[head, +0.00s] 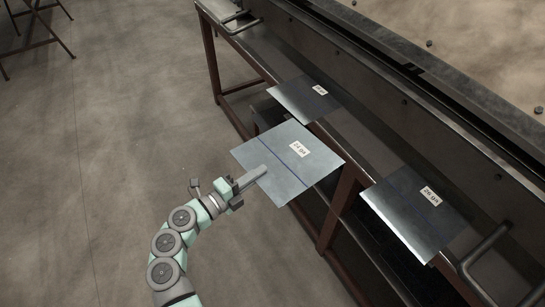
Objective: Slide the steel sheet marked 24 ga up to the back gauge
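The steel sheet marked 24 ga (313,167) is a light grey plate with a white label and a dark blue line across it. It lies roughly flat in the middle of the head view, mostly out past the bench's front edge, with its far right corner toward the bench. My gripper (258,174) is at the sheet's near left edge. One finger lies over the sheet's top face; the other is hidden, apparently beneath it. The sheet appears pinched between them. I cannot tell whether the sheet touches the bench. No back gauge can be clearly made out.
A darker labelled sheet (293,104) lies on the bench farther back. Another labelled sheet (404,217) lies at the right, overhanging the front edge. A bar handle (480,255) stands at lower right. The long machine (370,75) runs behind the bench.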

